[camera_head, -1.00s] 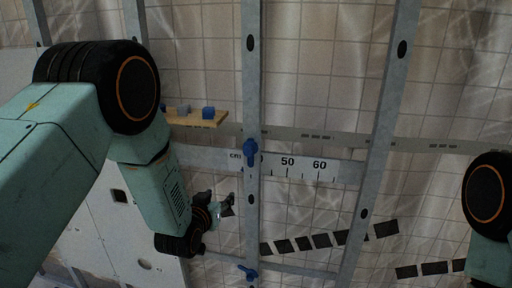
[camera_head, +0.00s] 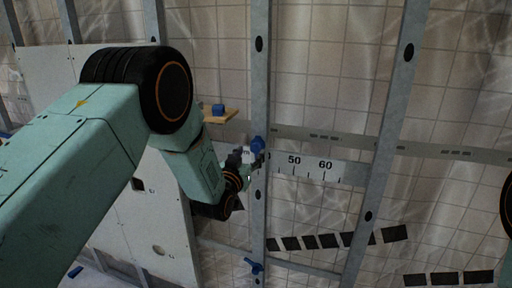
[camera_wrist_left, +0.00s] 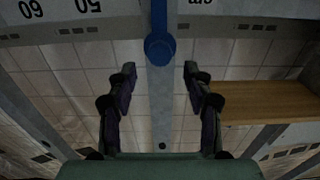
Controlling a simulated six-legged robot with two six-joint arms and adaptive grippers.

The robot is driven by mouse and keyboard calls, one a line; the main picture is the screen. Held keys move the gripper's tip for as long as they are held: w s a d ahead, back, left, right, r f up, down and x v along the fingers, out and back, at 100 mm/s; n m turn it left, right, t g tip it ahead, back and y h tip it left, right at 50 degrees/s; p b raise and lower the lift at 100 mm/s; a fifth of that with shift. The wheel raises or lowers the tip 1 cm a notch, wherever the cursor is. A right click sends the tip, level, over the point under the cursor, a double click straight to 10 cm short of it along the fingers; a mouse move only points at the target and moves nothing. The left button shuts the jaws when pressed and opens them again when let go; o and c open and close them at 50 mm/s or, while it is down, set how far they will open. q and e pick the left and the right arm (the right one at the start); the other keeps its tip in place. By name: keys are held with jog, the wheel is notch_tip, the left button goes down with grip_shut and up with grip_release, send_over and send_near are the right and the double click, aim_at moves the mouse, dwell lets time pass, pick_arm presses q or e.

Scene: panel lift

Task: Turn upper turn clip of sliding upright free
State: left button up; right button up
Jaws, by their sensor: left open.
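The upper turn clip (camera_head: 257,146) is a blue knob with a handle on the sliding upright (camera_head: 261,80), a grey metal stud, at the level of the scale. In the left wrist view the clip (camera_wrist_left: 159,48) shows top centre, beyond the fingertips and between their lines. My left gripper (camera_head: 248,162) is just left of the clip in the head view. In the left wrist view the left gripper (camera_wrist_left: 160,72) is open and empty, its fingers on either side of the upright. The clip appears apart from the fingers. A lower blue clip (camera_head: 254,265) sits further down the upright.
A scale strip (camera_head: 308,166) marked 50 and 60 runs right of the upright. A small wooden shelf (camera_head: 222,116) with a blue block (camera_head: 218,109) is left of it, near my left arm. Another upright (camera_head: 384,150) stands to the right. A white panel (camera_head: 100,215) is at left.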

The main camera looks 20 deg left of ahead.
aim_at(254, 149)
pick_arm(q)
jog(key=w, duration=0.5)
jog(key=shift+f+p, duration=0.3)
jog(key=shift+p, duration=0.05)
jog(key=shift+w+a, duration=0.2)
jog(key=shift+s+d+r, duration=0.2)
jog(key=shift+d+r, duration=0.05)
jog(key=shift+d, duration=0.05)
jog(key=shift+w+d, duration=0.1)
jog(key=shift+d, duration=0.1)
jog(key=shift+w+f, duration=0.15)
jog(key=shift+c, duration=0.6)
jog(key=shift+w+a+f, duration=0.1)
jog(key=shift+a, duration=0.25)
jog(key=c, duration=0.3)
jog(key=shift+c, duration=0.9)
jog(key=shift+d, duration=0.25)
jog(key=c, duration=0.4)
jog(key=shift+a, duration=0.15)
grip_shut()
pick_arm(e)
jog(key=shift+w+a+r, duration=0.2)
jog(key=shift+w+r, duration=0.05)
jog(key=shift+r, duration=0.15)
